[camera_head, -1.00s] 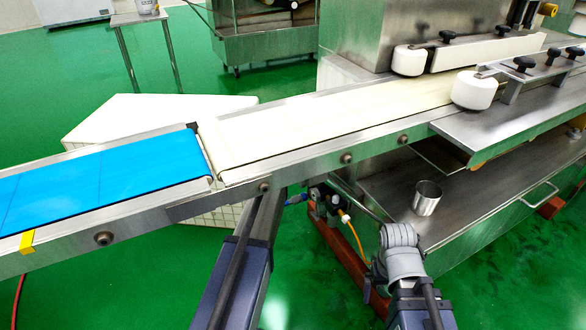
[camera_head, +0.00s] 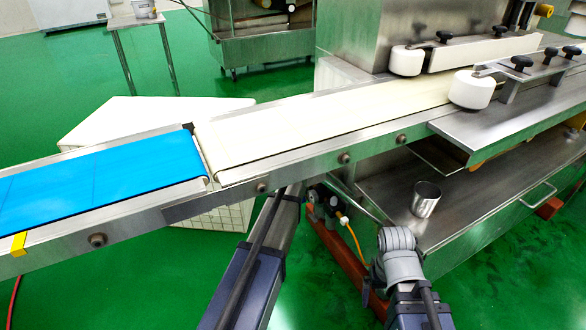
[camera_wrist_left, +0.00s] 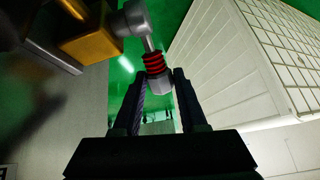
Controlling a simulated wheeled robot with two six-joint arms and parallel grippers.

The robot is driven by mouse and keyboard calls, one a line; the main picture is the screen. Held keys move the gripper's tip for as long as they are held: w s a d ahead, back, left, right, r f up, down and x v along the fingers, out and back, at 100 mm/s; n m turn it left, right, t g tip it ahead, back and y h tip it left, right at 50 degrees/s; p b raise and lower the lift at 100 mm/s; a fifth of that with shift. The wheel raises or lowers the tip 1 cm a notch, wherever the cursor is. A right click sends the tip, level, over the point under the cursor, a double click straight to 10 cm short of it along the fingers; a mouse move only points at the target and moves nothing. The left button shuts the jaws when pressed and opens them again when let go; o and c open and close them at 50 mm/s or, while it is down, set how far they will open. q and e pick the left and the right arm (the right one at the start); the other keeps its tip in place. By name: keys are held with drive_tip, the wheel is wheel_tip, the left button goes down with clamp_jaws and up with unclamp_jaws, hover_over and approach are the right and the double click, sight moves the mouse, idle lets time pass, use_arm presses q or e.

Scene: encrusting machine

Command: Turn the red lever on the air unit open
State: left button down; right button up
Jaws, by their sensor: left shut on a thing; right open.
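The air unit (camera_head: 326,204) sits low under the conveyor edge in the head view, with my left arm partly in front of it. In the left wrist view, the lever, with a red ribbed part (camera_wrist_left: 154,63) and a silver end, hangs from a metal and brass-coloured fitting. My left gripper (camera_wrist_left: 160,88) is shut on the lever near its silver end, one dark finger on each side. In the head view that gripper is hidden at the unit. My right gripper (camera_head: 396,240) is open beside the machine's lower shelf, and its fingertips are hard to make out.
The conveyor with blue belt (camera_head: 110,180) and cream belt (camera_head: 300,125) crosses above my left arm. A metal cup (camera_head: 426,199) stands on the steel shelf (camera_head: 480,195). An orange hose (camera_head: 354,238) hangs by the unit. A white crate (camera_wrist_left: 235,65) is close right in the left wrist view.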

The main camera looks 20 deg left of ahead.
idle(0.3)
use_arm(q)
drive_tip(key=shift+c, duration=2.3)
unclamp_jaws()
